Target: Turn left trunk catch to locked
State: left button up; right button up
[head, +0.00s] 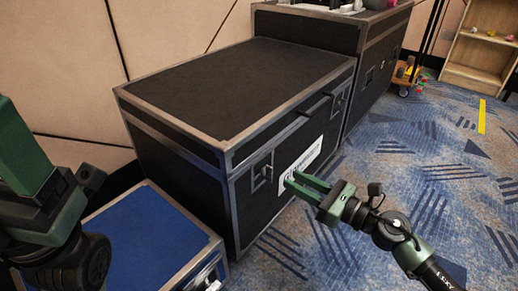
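A black trunk (237,88) with grey metal edging stands against the wall with its lid closed. Its left catch (262,172) is a small metal latch on the front face; its turn position is too small to tell. A second catch (338,103) sits further right on the same face. My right gripper (289,180) has green fingers with a gap between them, is empty, and points at the front face just right of and below the left catch. Contact is not visible. My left arm's green and black end (25,165) is at the left edge; its fingertips are not clear.
A blue case (150,240) with metal edges lies at the trunk's left, close to my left arm. A taller black case (310,25) stands behind on the right. A wooden shelf (480,55) and small cart (405,75) are far right. Blue patterned carpet is clear at right.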

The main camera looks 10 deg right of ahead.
aim_at(268, 173)
jog(key=x, duration=0.7)
jog(key=shift+w+f, duration=0.25)
jog(key=shift+w, duration=0.05)
jog(key=shift+a, duration=0.1)
grip_shut()
